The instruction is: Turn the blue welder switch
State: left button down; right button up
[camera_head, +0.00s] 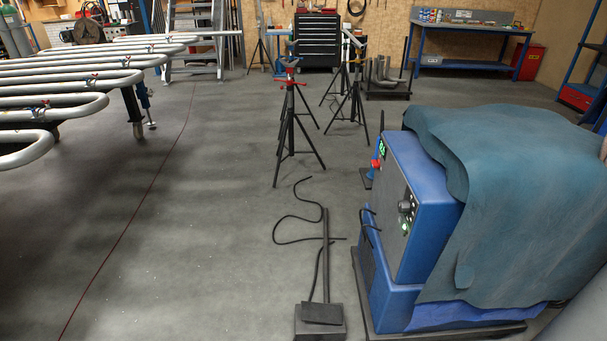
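A blue welder (427,205) stands at the right of the view on a dark base. A dark blue-green cover (505,190) drapes over its top and right side. Its front panel faces left and carries a dark round knob (405,206), a green lit display (382,147) and small green lights lower down. The panel is seen at a steep angle, so I cannot tell which control is the switch or how it is set. Neither of my grippers is in view.
A foot pedal (320,320) with a cable lies on the floor before the welder. Tripod stands (291,120) stand further back. Serpentine pipe coils (70,105) fill the left. A tool cabinet (317,40) and workbench (465,48) stand at the back. The middle floor is open.

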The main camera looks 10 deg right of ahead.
aim_at(376, 164)
jog(key=u, duration=0.4)
jog(key=i, duration=3.05)
jog(key=z, duration=1.7)
jog(key=i, duration=1.05)
jog(key=z, duration=0.8)
